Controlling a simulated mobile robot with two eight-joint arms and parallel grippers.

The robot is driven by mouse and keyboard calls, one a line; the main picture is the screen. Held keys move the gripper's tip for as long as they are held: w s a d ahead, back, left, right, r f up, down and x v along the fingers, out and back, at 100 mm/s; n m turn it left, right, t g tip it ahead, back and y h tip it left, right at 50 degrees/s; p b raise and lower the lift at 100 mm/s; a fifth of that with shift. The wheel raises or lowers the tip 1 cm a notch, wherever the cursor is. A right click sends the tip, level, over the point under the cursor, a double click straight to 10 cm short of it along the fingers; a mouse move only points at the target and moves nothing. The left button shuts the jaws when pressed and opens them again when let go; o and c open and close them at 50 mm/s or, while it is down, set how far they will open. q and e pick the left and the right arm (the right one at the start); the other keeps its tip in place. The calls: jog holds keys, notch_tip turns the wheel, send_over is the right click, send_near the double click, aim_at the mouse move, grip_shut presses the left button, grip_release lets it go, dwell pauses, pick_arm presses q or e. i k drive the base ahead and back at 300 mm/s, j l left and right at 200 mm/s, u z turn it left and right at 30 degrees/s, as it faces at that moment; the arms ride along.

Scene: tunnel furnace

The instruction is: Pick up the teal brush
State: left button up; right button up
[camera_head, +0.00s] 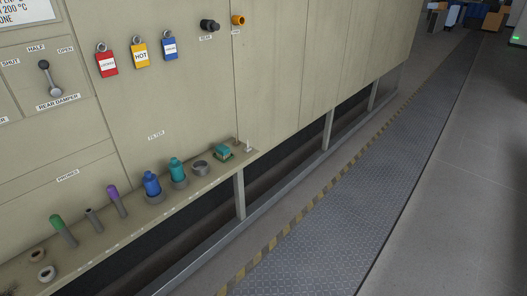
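A small teal block with a paler rim or base (222,152) lies near the right end of the narrow shelf (110,232); it looks like the teal brush, but it is too small to make out bristles. A teal rounded canister (176,169) stands in a grey ring holder to its left. An empty grey ring holder (200,168) is between them. Neither of my grippers is in view, and nothing is touching the teal block.
A blue canister (152,183), several probes such as the purple one (112,193), and two rings (46,273) stand along the shelf. Red, yellow and blue tags (140,54) hang on the furnace panel above. The metal walkway (330,220) to the right is clear.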

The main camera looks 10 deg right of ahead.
aim_at(223, 153)
jog(key=i+l+u, duration=0.1)
jog(key=u, duration=0.3)
jog(key=i+l+u, duration=0.15)
jog(key=u, duration=0.25)
jog(key=i+l+u, duration=0.15)
jog(key=i+l, duration=0.25)
jog(key=i+l+u, duration=0.2)
jog(key=i+l, duration=0.2)
jog(key=l, duration=0.2)
